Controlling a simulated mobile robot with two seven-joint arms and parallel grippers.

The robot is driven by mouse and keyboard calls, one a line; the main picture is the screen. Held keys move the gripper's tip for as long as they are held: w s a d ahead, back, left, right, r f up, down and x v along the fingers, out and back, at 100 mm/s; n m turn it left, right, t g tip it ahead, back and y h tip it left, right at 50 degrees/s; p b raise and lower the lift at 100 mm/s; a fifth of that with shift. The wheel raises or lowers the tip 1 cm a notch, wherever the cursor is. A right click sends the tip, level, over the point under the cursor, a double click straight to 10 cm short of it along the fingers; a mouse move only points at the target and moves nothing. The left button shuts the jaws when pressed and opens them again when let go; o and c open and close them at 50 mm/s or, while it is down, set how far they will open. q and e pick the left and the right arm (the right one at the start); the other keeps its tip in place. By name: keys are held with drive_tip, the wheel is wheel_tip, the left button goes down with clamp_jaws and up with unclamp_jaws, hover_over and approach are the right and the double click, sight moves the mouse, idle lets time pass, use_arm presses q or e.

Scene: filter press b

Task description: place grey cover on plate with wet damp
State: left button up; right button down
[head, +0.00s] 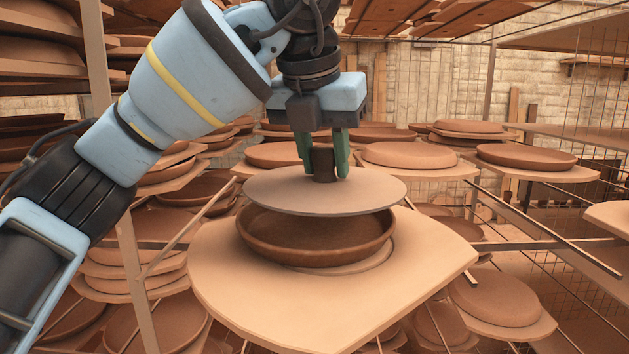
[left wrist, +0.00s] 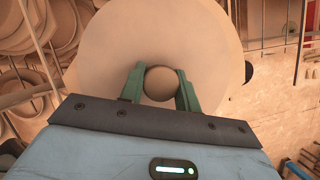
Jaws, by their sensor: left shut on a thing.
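The grey cover (head: 270,192) is a flat round disc with a dark knob (head: 323,164) on top. My left gripper (head: 324,160) is shut on the knob, with one green finger on each side. The cover hangs roughly level just above a brown plate (head: 290,240), and a gap shows between them at the front. The plate is shallow and rests on a pale board (head: 310,310); the cover hides its back part. In the left wrist view the cover (left wrist: 110,45) and the round knob (left wrist: 161,83) sit between the fingers. My right gripper is not in view.
Racks with boards and brown plates stand all around, including a covered-looking round piece (head: 410,154) behind and a plate (head: 526,156) at the right. Thin metal rods (head: 545,228) jut out at the right. A rack post (head: 100,80) stands at the left near my arm.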

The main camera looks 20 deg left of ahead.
sight(313, 170)
use_arm(q)
drive_tip(key=shift+a, duration=0.3)
drive_tip(key=f, duration=0.3)
drive_tip(key=shift+a, duration=0.4)
drive_tip(key=shift+d+f, duration=0.1)
drive_tip(key=shift+f, duration=0.2)
drive_tip(key=o, duration=1.1)
drive_tip(key=shift+f, duration=0.1)
drive_tip(key=shift+v, duration=3.85)
